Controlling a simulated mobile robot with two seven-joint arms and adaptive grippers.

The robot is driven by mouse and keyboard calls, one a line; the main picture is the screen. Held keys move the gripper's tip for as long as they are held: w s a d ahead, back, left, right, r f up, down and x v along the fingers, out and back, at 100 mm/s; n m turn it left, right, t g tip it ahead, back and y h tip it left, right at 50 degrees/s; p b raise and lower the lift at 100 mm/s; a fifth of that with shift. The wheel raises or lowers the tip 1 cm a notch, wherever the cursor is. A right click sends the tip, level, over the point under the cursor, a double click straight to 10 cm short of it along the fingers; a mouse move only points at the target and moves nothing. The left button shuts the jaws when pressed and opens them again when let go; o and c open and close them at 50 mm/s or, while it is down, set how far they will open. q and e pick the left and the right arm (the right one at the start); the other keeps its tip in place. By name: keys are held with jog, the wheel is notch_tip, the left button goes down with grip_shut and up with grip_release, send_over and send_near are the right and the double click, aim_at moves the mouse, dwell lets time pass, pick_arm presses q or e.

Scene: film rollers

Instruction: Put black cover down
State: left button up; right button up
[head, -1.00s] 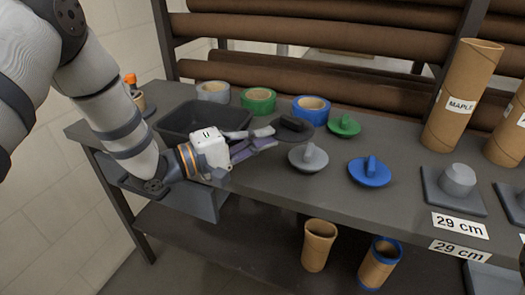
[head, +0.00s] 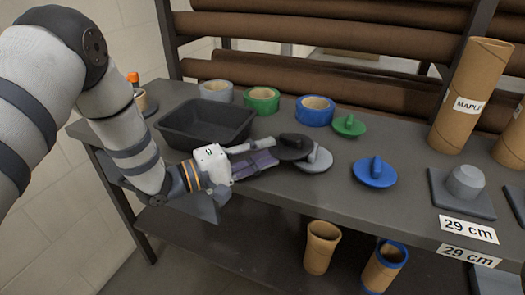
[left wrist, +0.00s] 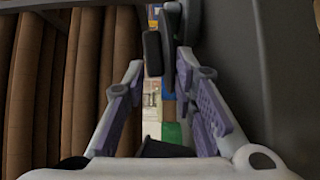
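The black cover (head: 296,147) is a dark round disc with a raised handle. In the head view it is at the tips of my left gripper (head: 275,152), in front of part of the grey cover (head: 318,160). The left fingers are closed around the black cover. In the left wrist view the black cover (left wrist: 153,53) shows dark between the fingertips of my left gripper (left wrist: 160,68). Whether it touches the grey cover is unclear. My right gripper is not in view.
A black tray (head: 203,124) stands left of the covers. Grey, green (head: 262,100) and blue (head: 314,110) tape rolls stand behind. A green cover (head: 348,126) and a blue cover (head: 374,174) lie to the right. Cardboard tubes (head: 472,95) stand farther right. The front table edge is close.

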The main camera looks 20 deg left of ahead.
pick_arm(q)
jog(key=shift+r, duration=0.1)
jog(key=shift+r, duration=0.7)
jog(key=p+v, duration=0.1)
jog(key=v, duration=1.1)
jog(key=shift+f, duration=0.25)
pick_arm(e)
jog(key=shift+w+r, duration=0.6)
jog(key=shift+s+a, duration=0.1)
